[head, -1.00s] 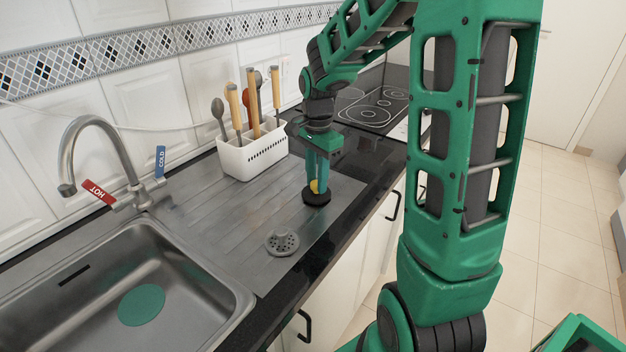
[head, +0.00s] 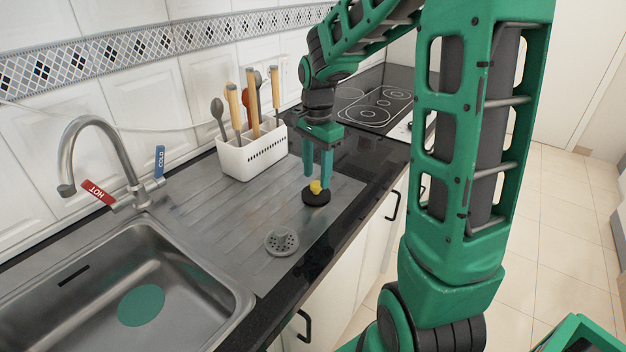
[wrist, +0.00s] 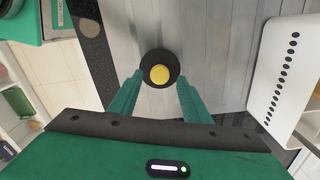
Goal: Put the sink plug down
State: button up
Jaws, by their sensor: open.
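The sink plug (head: 316,197) is a black disc with a yellow knob on top. It lies flat on the metal draining board (head: 215,235), near the board's right end. My gripper (head: 318,177) is just above it, pointing down, with its green fingers apart and nothing between them gripped. In the wrist view the plug (wrist: 159,78) shows whole, just beyond the open fingertips (wrist: 157,92).
A grey strainer (head: 281,242) lies on the draining board. A white utensil holder (head: 252,158) stands close behind my gripper. The sink (head: 190,262) with its tap (head: 95,135) is to the left. A black hob (head: 375,103) is beyond.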

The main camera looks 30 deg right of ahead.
aim_at(317, 183)
notch_tip(317, 183, up, 10)
jog(key=s+d+f+n, duration=0.1)
jog(key=s+f+n, duration=0.1)
jog(key=s, duration=0.6)
jog(key=s+f+n, duration=0.2)
jog(key=s+n, duration=0.2)
jog(key=s, duration=0.5)
jog(key=s+d+f+n, duration=0.1)
jog(key=s+f+n, duration=0.2)
jog(key=s, duration=0.6)
jog(key=shift+s+d+n, duration=0.25)
jog(key=shift+d+n, duration=0.1)
jog(key=shift+n, duration=0.25)
